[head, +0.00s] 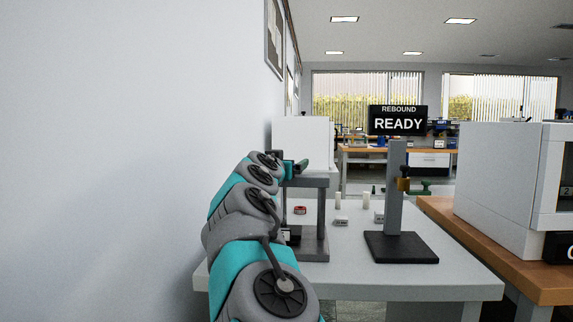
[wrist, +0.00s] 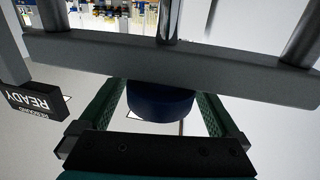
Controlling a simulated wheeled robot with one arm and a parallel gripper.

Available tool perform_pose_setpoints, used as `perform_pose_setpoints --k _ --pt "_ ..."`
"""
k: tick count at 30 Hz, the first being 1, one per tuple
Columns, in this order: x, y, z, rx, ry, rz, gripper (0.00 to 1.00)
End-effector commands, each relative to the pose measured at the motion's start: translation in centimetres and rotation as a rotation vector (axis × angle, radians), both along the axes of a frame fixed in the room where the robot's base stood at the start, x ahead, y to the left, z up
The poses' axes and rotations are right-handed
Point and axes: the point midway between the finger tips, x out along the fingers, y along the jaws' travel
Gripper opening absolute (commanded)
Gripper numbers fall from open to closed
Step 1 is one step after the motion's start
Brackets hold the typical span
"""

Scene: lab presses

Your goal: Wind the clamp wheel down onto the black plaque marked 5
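The press (head: 311,183) is a grey frame with a crossbar and posts on the left of the table. My gripper (head: 297,167) is at its top, partly hidden by my arm. In the wrist view, a dark blue round wheel (wrist: 160,101) sits between the two green fingers of my gripper (wrist: 158,112). The fingers are open, with a gap on each side of the wheel. The grey crossbar (wrist: 190,66) runs close beyond it. A small dark block (head: 292,235) is low inside the press, partly hidden by my arm. I cannot read a 5 on it.
A black "REBOUND READY" sign (head: 398,120) stands on a grey post with a dark base (head: 401,247), right of the press. Several small pieces, one red (head: 300,210), lie on the grey table (head: 455,270). A wall is close on the left.

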Motion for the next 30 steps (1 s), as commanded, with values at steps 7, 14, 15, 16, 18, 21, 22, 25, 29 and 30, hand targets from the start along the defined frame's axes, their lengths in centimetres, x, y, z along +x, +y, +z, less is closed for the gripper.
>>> perform_pose_setpoints --k 7,14,15,16,18,21,22,25,29,30 --pt "0.0 0.0 -0.1 0.0 0.001 0.0 1.0" --pt "-1.4 0.4 -0.3 0.0 0.001 -0.001 1.0" --pt "-1.9 0.6 -0.3 -0.001 0.0 0.001 1.0" --pt "-2.3 0.7 -0.3 0.0 0.0 0.001 1.0" --pt "-3.2 0.8 -0.3 0.001 0.0 0.0 1.0" --pt "-4.6 1.1 -0.2 0.0 -0.001 0.0 1.0" --pt "-4.9 1.2 -0.3 0.0 0.0 0.001 1.0" --pt "-6.0 1.3 -0.3 0.001 0.002 -0.001 1.0" --pt "-7.1 1.6 -0.2 0.0 0.001 0.0 1.0" --pt "-7.3 1.7 -0.1 0.0 0.0 0.0 1.0"
